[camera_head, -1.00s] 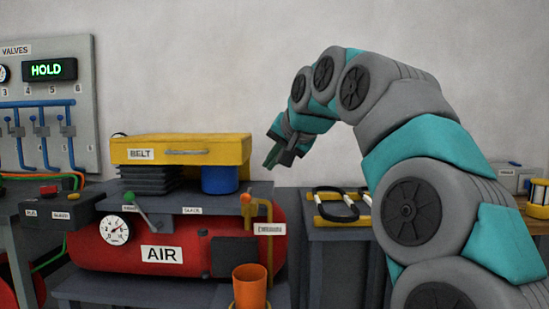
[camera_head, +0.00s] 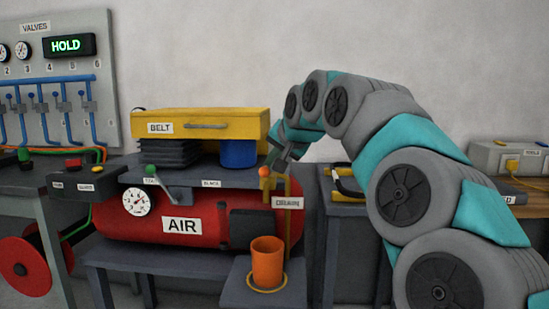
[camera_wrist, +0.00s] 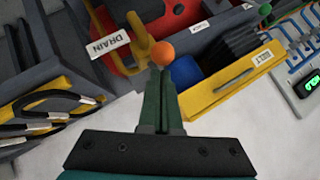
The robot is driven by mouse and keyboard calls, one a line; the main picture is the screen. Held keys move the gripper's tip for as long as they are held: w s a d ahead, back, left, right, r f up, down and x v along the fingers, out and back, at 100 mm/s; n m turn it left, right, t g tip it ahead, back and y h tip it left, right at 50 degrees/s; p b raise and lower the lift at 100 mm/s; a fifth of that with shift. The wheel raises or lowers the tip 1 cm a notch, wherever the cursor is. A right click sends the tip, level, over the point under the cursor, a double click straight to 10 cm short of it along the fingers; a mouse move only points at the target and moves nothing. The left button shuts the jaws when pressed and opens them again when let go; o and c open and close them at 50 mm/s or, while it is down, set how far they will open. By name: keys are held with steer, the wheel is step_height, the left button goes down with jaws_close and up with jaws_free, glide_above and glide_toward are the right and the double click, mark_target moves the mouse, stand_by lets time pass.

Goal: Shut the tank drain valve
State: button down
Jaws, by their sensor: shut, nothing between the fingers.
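The drain valve has an orange ball knob (camera_head: 264,171) on a yellow pipe (camera_head: 288,222) at the right end of the red air tank (camera_head: 140,231). A white label (camera_head: 288,203) hangs on that pipe; in the wrist view the label (camera_wrist: 108,45) reads DRAIN. My gripper (camera_head: 281,160) is shut and empty, just above and to the right of the knob in the head view. In the wrist view the shut fingertips (camera_wrist: 160,76) point at the orange knob (camera_wrist: 163,54) and appear close to it. Whether they touch it I cannot tell.
An orange cup (camera_head: 267,262) stands on a grey shelf below the pipe. The yellow BELT box (camera_head: 190,124) sits above the tank. A green-knobbed lever (camera_head: 150,170) is at the left. A side table (camera_head: 345,215) with black-handled items stands right. The valve board (camera_head: 60,80) shows HOLD.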

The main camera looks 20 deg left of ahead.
steer(key=shift+s+a+m+t+h+b, duration=0.2)
steer(key=shift+a+m+t+h+b, duration=0.45)
steer(key=shift+m+h+b, duration=0.3)
stand_by(0.3)
